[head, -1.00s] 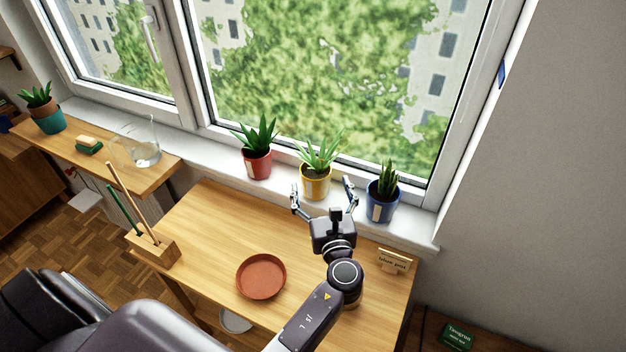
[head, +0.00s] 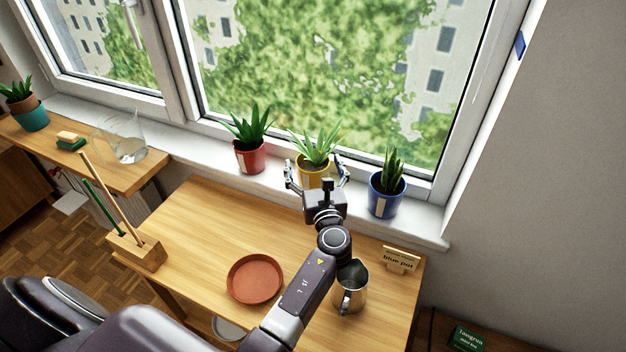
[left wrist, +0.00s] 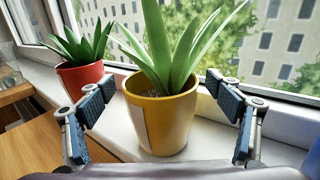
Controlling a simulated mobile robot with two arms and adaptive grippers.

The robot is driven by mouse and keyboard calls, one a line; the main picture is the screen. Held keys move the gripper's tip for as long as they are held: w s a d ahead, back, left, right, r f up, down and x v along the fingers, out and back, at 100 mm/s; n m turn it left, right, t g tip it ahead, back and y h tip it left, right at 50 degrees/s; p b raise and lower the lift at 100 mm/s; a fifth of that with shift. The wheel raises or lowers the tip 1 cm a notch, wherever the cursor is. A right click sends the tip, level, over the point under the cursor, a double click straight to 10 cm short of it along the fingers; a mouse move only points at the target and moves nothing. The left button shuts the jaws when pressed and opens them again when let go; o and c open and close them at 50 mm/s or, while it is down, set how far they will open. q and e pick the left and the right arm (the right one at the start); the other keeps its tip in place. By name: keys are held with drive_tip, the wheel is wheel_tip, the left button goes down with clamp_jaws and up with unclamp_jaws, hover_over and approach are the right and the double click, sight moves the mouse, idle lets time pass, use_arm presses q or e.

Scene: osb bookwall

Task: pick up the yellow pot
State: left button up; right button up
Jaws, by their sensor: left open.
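The yellow pot (head: 313,172) holds a spiky green plant and stands upright on the white windowsill, between a red pot and a blue pot. In the left wrist view the yellow pot (left wrist: 163,122) is straight ahead, with a pale label on its side. My left gripper (head: 316,172) is open, with one finger on each side of the yellow pot. In the left wrist view the fingers (left wrist: 166,100) show gaps to the pot's sides. The gripper's body hides the pot's lower part in the head view. My right gripper is not in view.
The red pot (head: 250,157) and blue pot (head: 385,196) flank it on the sill. On the wooden table (head: 215,225) are a terracotta saucer (head: 255,279), a metal jug (head: 350,288), a wooden holder with sticks (head: 137,249) and a "blue pot" sign (head: 400,259).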

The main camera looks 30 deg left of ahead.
use_arm(q)
drive_tip(key=shift+w+a+f, duration=0.1)
drive_tip(key=shift+w+a, duration=0.2)
drive_tip(key=shift+w, duration=0.15)
drive_tip(key=shift+s, duration=0.1)
drive_tip(key=shift+c, duration=1.4)
drive_tip(key=c, duration=1.8)
drive_tip(key=shift+r, duration=0.2)
drive_tip(key=shift+c, duration=0.6)
